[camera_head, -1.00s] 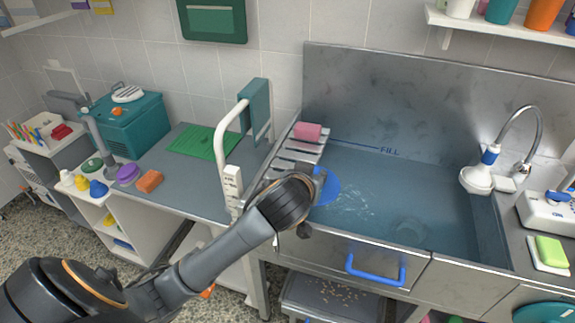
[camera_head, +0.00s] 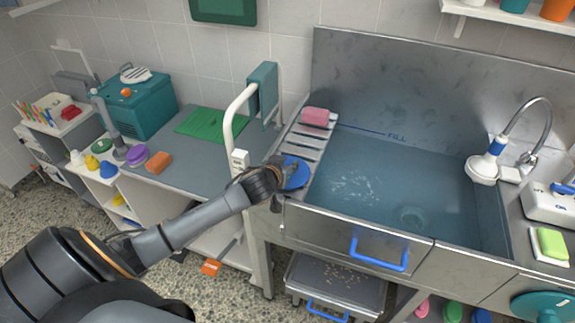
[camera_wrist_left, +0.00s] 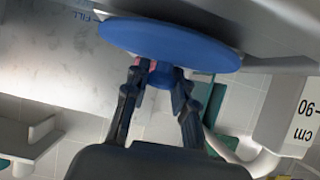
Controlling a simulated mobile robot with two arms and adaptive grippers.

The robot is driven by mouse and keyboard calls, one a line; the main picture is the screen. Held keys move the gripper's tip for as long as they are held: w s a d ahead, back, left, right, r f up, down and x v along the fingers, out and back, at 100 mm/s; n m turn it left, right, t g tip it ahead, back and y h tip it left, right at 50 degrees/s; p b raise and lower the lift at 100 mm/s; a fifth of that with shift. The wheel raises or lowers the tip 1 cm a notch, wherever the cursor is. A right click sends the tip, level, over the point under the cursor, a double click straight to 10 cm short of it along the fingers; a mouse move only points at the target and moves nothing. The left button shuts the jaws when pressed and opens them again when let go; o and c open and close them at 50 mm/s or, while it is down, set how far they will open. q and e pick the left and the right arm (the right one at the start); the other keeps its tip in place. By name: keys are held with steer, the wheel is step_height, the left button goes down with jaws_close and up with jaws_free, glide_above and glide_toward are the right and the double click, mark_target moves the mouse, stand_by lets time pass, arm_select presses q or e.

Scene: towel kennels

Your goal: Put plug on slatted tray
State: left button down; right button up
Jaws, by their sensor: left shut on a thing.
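The blue plug (camera_head: 296,173), a round disc, is at the near end of the slatted tray (camera_head: 303,141) on the tub's left side. My left gripper (camera_head: 277,172) is shut on the plug. In the left wrist view, the fingers (camera_wrist_left: 157,82) close on the small knob under the wide blue disc (camera_wrist_left: 170,40). I cannot tell whether the plug touches the slats. The plug and gripper hide the tray's near end. My right gripper is not in view.
A pink sponge (camera_head: 318,117) sits at the tray's far end. A white rail post (camera_head: 232,125) with a teal pad stands just left of the tray. The water-filled tub (camera_head: 400,180) lies to the right. The tray's middle slats are bare.

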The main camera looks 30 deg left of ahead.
arm_select(q)
steer(key=shift+f, duration=0.25)
steer(key=shift+f, duration=0.15)
steer(key=c, duration=1.1)
jaws_free()
steer(key=shift+r, duration=0.2)
steer(key=v, duration=1.2)
steer(key=shift+b, duration=0.4)
